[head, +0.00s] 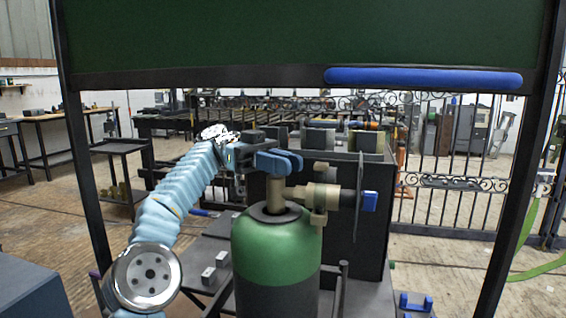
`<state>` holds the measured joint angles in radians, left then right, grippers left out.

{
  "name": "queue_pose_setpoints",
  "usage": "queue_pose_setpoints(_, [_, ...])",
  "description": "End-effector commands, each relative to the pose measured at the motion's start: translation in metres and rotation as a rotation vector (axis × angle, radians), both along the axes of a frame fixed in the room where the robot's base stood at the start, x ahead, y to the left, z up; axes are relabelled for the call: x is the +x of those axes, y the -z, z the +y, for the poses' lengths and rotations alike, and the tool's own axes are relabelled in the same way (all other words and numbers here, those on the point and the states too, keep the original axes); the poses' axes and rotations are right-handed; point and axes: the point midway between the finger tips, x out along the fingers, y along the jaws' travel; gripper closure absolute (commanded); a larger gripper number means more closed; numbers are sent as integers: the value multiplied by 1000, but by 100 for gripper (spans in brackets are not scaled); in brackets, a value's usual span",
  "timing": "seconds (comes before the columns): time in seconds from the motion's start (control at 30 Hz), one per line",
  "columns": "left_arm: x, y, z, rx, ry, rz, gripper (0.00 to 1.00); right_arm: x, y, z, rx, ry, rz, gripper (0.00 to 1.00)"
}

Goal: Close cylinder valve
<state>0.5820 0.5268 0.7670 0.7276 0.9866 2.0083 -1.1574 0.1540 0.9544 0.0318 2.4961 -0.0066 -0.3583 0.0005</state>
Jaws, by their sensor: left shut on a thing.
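A green gas cylinder (265,250) stands upright in front of me, with a tan valve stem (276,194) on top. A tan fitting with a blue end (369,201) sticks out to the right of the stem. My left gripper (278,162) reaches in from the left at the top of the valve and is shut there. Its blue fingers hide the valve's top, so the handle itself does not show clearly. My right gripper is not in view.
A black frame with a green panel and a blue bar (424,78) spans overhead. A dark box (345,237) stands behind the cylinder. Small grey blocks (215,270) lie to its left, and a blue bracket (415,303) lies at the lower right. An ornate iron gate (455,165) is farther back.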

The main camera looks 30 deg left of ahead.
Motion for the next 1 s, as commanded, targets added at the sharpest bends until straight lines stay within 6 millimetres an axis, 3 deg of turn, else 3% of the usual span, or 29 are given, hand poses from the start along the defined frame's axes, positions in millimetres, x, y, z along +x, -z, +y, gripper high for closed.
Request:
queue_pose_setpoints(0.23, [0, -1, 0, -2, -1, -2, 100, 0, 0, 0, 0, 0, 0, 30])
queue_pose_setpoints(0.27, [0, -1, 0, -2, -1, -2, 78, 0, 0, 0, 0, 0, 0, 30])
queue_pose_setpoints(0.4, [0, -1, 0, -1, -1, -1, 60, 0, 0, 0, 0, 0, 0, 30])
queue_pose_setpoints(1.0, [0, 0, -1, 2, -21, 0, 60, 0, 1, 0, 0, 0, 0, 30])
